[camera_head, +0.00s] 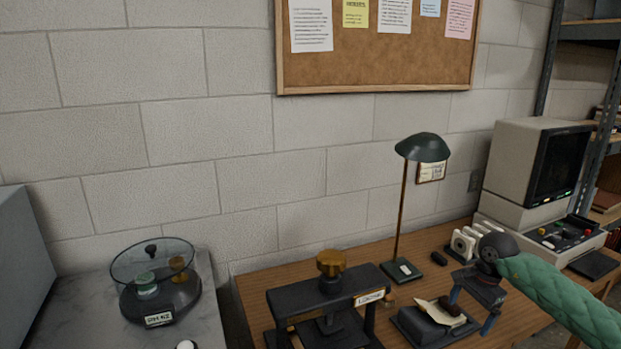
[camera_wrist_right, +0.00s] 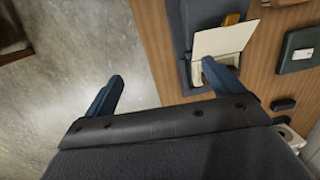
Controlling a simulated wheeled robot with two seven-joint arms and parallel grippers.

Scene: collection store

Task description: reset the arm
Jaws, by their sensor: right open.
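My right arm comes in from the right in the head view, in a green quilted sleeve. Its gripper (camera_head: 468,308) hangs over the wooden desk (camera_head: 262,291), with two blue fingers apart. In the right wrist view the gripper (camera_wrist_right: 165,85) is open with nothing between its fingers. One finger is over the grey floor; the other overlaps a dark tray (camera_wrist_right: 180,45) with a cream paper (camera_wrist_right: 224,38). This tray also shows in the head view (camera_head: 418,327), to the left of the gripper. I cannot tell whether the finger touches it. My left gripper is not in view.
A black press (camera_head: 330,285) with a brass knob and a green lamp (camera_head: 422,148) stand on the desk. A beige monitor (camera_head: 520,165) and button panel (camera_head: 560,236) are at the right. A glass-covered dish (camera_head: 152,262) sits on the left counter. A cork board (camera_head: 375,60) hangs behind.

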